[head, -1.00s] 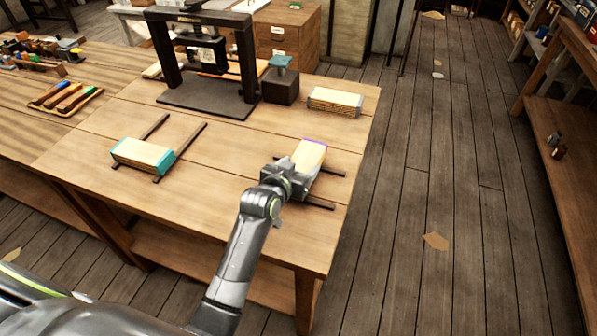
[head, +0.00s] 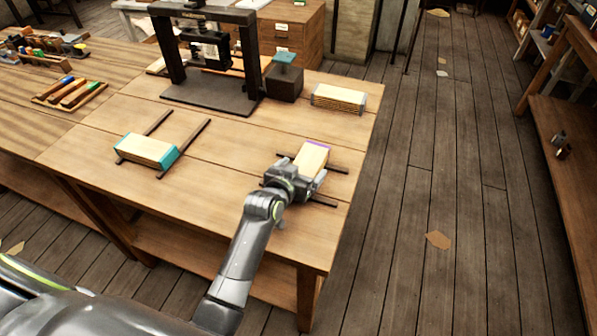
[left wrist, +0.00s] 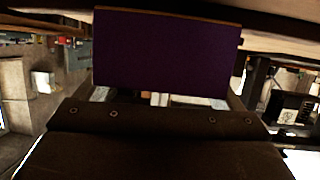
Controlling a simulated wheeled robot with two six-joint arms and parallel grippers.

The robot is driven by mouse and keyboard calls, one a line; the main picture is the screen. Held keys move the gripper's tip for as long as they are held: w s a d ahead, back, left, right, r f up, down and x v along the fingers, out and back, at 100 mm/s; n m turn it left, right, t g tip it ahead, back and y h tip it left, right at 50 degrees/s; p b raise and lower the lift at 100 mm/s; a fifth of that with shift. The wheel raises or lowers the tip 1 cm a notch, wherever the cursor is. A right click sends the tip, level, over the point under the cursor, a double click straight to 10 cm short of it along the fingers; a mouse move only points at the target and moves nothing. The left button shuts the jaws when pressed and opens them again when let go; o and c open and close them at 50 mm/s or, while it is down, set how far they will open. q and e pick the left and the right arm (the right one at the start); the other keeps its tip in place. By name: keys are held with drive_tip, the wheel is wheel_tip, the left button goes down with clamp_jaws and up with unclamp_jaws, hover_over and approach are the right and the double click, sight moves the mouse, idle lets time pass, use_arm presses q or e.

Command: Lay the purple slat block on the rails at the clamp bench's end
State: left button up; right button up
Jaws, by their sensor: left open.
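The purple slat block (head: 312,158), pale wood with a purple far edge, lies across the two dark rails at the clamp bench's right end. The far rail (head: 338,169) and near rail (head: 324,202) stick out to its right. My left gripper (head: 305,178) is open at the block's near end and hides that end and part of the rails. In the left wrist view, the block's purple end face (left wrist: 165,50) fills the upper middle, close in front of the gripper. Whether the fingers touch the block's sides cannot be told. My right gripper is not in view.
A teal-ended slat block (head: 147,151) lies on another pair of rails at left. A grey-ended slat block (head: 338,98) lies farther back on the bench (head: 230,150). The black handwheel press (head: 212,98) and a dark box (head: 284,83) stand behind. The bench's middle is clear.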

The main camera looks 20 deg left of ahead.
use_arm(q)
drive_tip(key=b+v, duration=0.1)
drive_tip(key=v, duration=1.1)
drive_tip(key=shift+s, duration=0.15)
idle(0.3)
